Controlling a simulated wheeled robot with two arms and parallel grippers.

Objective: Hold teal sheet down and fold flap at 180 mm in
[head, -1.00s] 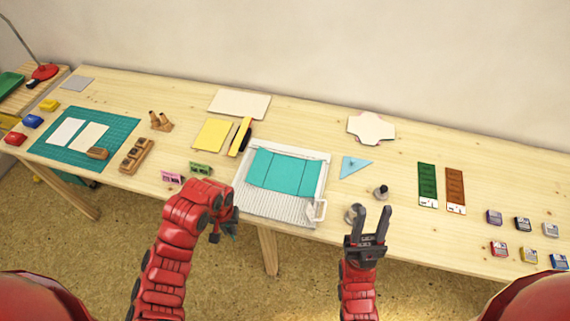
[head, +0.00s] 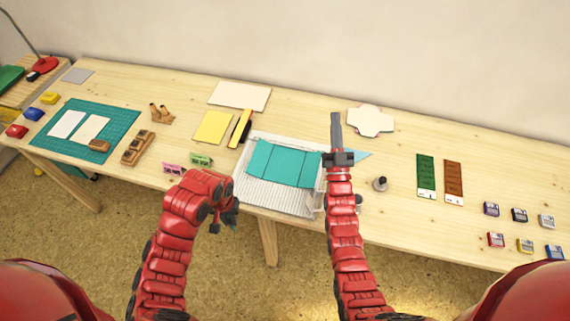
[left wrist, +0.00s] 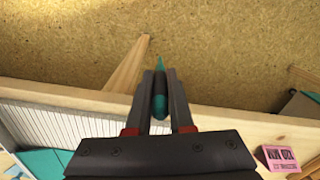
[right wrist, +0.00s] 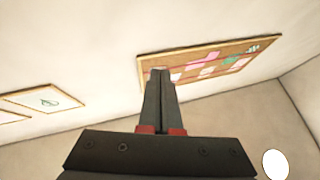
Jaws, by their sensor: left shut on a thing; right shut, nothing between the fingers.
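The teal sheet (head: 283,163) lies on a white ribbed board (head: 262,195) at mid table, with crease lines across it. Its right edge is close to my right arm in the head view. My left gripper (head: 234,212) is in front of the board's lower left corner, off the table edge. It is shut on a teal pointed tool, which shows between the fingers in the left wrist view (left wrist: 160,100). My right gripper (head: 335,118) is shut and empty, raised with its fingers pointing up in the head view.
A blue triangle (head: 362,155) is partly hidden behind my right arm. A dark-knobbed weight (head: 380,184) stands right of it. Pink (head: 173,169) and green (head: 201,160) blocks stand left of the board. Yellow card (head: 213,127) lies behind it.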

